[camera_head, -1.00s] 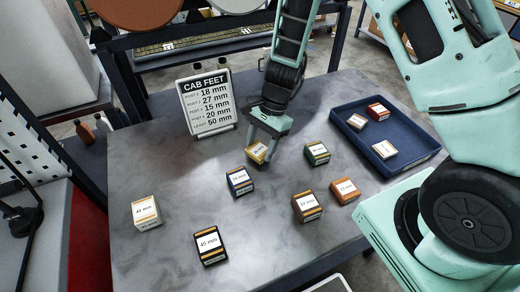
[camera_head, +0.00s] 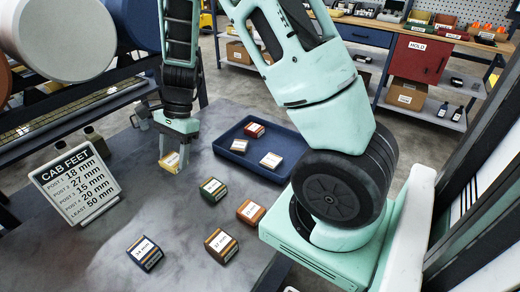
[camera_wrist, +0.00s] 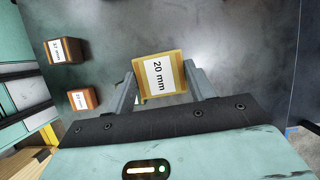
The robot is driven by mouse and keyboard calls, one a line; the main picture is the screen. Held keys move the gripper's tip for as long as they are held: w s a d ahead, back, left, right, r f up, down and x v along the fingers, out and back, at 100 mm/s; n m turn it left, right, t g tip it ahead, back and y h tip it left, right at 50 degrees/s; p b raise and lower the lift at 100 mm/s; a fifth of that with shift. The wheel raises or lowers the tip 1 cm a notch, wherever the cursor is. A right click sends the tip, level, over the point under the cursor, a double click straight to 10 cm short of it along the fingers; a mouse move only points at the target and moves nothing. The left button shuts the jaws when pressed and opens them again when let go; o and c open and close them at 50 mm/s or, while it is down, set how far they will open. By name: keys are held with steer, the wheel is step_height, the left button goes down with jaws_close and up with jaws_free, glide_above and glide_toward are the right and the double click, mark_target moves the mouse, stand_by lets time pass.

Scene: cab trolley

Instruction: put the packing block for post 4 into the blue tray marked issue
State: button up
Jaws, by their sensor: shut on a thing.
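My gripper (camera_head: 175,152) is shut on a yellow block (camera_head: 170,161), held at the left of the blue tray. In the wrist view the block (camera_wrist: 161,75) sits between both fingers and its white label reads 20 mm. The sign (camera_head: 75,183) headed CAB FEET lists post 4 as 20 mm. The blue tray (camera_head: 238,164) lies on the table behind the loose blocks. It holds a red block (camera_head: 254,130) and two with pale labels, one of them here (camera_head: 270,160). No issue mark on the tray is readable.
On the table stand a green block (camera_head: 213,190), an orange block (camera_head: 250,212), a brown block (camera_head: 221,245) and a dark blue block (camera_head: 145,252). The tray's front left part is bare. A bench with a red HOLD cabinet (camera_head: 418,58) stands beyond.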

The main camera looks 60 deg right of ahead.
steer(key=d+m+t, duration=0.1)
steer(key=d+m, duration=0.2)
steer(key=d, duration=0.6)
steer(key=m+t+h, duration=0.3)
steer(key=m, duration=0.8)
glide_above(285, 147)
steer(key=f, duration=0.1)
steer(key=s+f, duration=0.1)
steer(key=f, duration=0.1)
steer(key=f+b, duration=0.1)
steer(key=f, duration=0.1)
steer(key=shift+s+d+f, duration=0.15)
steer(key=shift+s+d, duration=0.05)
steer(key=shift+d, duration=0.15)
steer(key=shift+f+b, duration=0.35)
steer(key=shift+f, duration=1.75)
steer(key=shift+f, duration=0.15)
steer(key=o, duration=1)
steer(key=shift+o, duration=0.2)
